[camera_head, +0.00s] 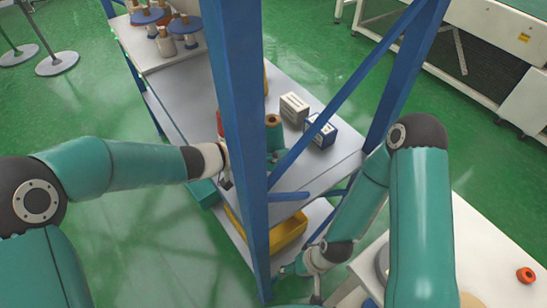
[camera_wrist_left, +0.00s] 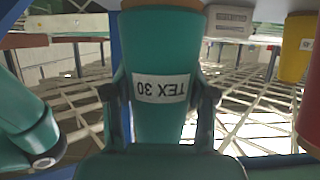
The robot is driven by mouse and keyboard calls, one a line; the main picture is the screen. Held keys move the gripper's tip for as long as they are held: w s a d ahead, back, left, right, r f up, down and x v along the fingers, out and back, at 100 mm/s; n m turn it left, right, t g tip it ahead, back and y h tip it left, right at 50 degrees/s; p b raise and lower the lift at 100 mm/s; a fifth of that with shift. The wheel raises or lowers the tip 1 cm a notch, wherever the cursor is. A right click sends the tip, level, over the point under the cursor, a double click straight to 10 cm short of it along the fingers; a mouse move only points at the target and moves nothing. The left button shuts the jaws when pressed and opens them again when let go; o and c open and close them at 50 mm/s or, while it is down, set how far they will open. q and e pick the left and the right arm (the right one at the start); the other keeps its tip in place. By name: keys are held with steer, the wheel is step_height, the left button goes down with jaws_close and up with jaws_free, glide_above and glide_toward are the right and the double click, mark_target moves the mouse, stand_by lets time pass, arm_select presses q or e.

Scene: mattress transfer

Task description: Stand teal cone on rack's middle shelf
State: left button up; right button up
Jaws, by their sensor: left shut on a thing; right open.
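The teal cone (camera_head: 275,142) has a brown top and stands roughly upright at the rack's grey shelf that holds boxes (camera_head: 345,160). The blue post partly hides it in the head view. In the left wrist view the cone (camera_wrist_left: 160,60) fills the middle, with a white "TEX 30" label upside down. My left gripper (camera_wrist_left: 160,100) is shut on it, one dark finger on each side. In the head view its fingers are mostly behind the post. Whether the cone's base touches the shelf cannot be told. My right gripper (camera_head: 287,269) is open, low by the rack's lower shelf.
A blue post (camera_head: 243,120) and diagonal brace (camera_head: 345,95) stand in front of the shelf. Two small boxes (camera_head: 294,108) (camera_head: 320,132) sit right of the cone. A yellow bin (camera_head: 290,232) is on the shelf below. Several spools (camera_head: 187,28) stand at upper left. A white table (camera_head: 490,250) is at right.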

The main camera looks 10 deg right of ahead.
arm_select(q)
step_height(320, 180, down, 4)
steer(key=shift+f, duration=0.1)
stand_by(0.4)
steer(key=o, duration=1.4)
steer(key=shift+f+b, duration=0.1)
steer(key=shift+b, duration=0.2)
steer(key=v, duration=1.2)
